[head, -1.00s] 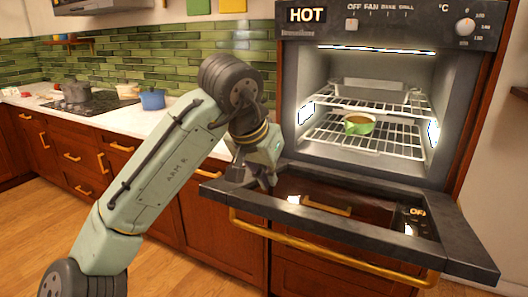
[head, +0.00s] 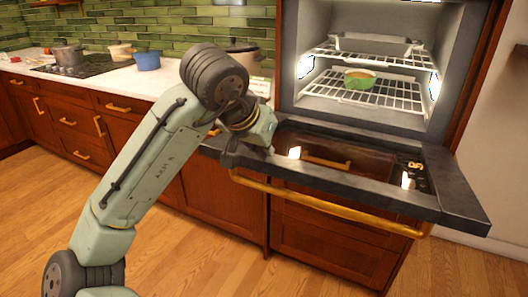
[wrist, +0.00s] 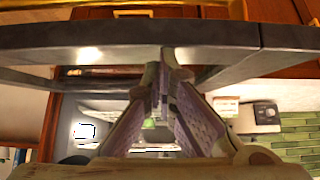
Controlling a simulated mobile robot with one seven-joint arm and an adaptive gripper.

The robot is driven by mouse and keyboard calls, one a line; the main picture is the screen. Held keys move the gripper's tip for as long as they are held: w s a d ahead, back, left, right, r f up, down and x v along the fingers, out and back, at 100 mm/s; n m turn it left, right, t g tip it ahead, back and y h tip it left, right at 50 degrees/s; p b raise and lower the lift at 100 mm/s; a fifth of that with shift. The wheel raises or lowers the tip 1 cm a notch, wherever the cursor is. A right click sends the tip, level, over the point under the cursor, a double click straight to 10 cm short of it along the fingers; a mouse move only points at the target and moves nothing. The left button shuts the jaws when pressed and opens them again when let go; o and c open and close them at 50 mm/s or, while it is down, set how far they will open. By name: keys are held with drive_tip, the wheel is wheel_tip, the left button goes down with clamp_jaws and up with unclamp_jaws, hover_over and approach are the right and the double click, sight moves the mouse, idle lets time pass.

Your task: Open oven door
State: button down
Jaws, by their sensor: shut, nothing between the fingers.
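The oven (head: 372,118) stands open in the head view, with its lit cavity showing. Its dark-framed door (head: 455,205) is folded down to about level, with a brass handle (head: 330,207) along the front edge. My gripper (head: 268,150) is at the left part of the door, by its inner side; the fingertips are hard to make out in the head view. In the wrist view the fingers (wrist: 162,75) are together and empty, and their tips are close to the door frame (wrist: 110,40). I cannot tell whether they touch it.
Inside the oven are wire racks (head: 350,92), a metal tray (head: 375,45) and a green bowl (head: 360,79). A counter (head: 150,85) with pots and a hob (head: 75,66) runs along the left. The wooden floor (head: 185,265) in front is clear.

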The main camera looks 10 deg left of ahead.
sight(264, 172)
drive_tip(key=f+b, duration=0.1)
drive_tip(key=b, duration=0.1)
drive_tip(key=f+t+b, duration=0.1)
drive_tip(key=f+b, duration=0.1)
drive_tip(key=s+f+t+b, duration=0.1)
drive_tip(key=f, duration=0.1)
drive_tip(key=shift+s+a+f+h+b, duration=0.1)
drive_tip(key=shift+a+h+b, duration=0.1)
drive_tip(key=shift+h+b, duration=0.15)
drive_tip(key=shift+s+a+f+t+b, duration=0.15)
drive_tip(key=shift+f+t+b, duration=0.25)
drive_tip(key=shift+b, duration=0.5)
drive_tip(key=shift+r, duration=0.1)
